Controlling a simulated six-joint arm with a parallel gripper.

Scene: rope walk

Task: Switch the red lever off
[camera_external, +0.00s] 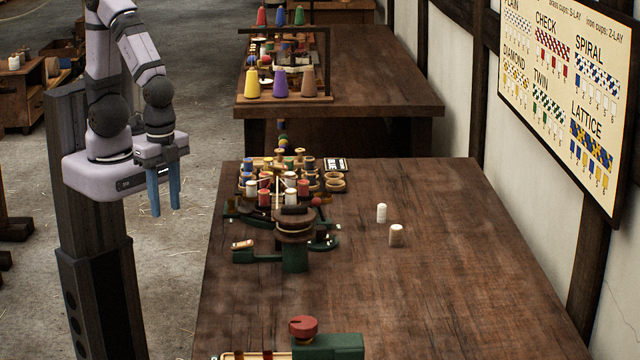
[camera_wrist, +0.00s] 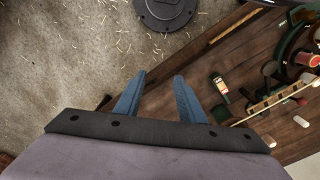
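My gripper (camera_external: 164,195) hangs at the left of the external view, over the floor beside the near table. Its two blue fingers point down, spread apart with nothing between them. They also show in the wrist view (camera_wrist: 160,78). A green-based machine (camera_external: 295,258) with many bobbins stands at the table's left side, to the right of my gripper. I see no part that is clearly a red lever. A small red ball-like part (camera_external: 316,201) shows on the machine. A small green, white and red piece (camera_wrist: 220,88) shows in the wrist view, too small to read.
A red knob (camera_external: 303,326) sits on a green block (camera_external: 335,346) at the near table edge. Two pale cylinders, one white (camera_external: 381,212) and one beige (camera_external: 396,235), stand right of the machine. The table's right part (camera_external: 470,280) is clear. Another table (camera_external: 390,100) stands behind.

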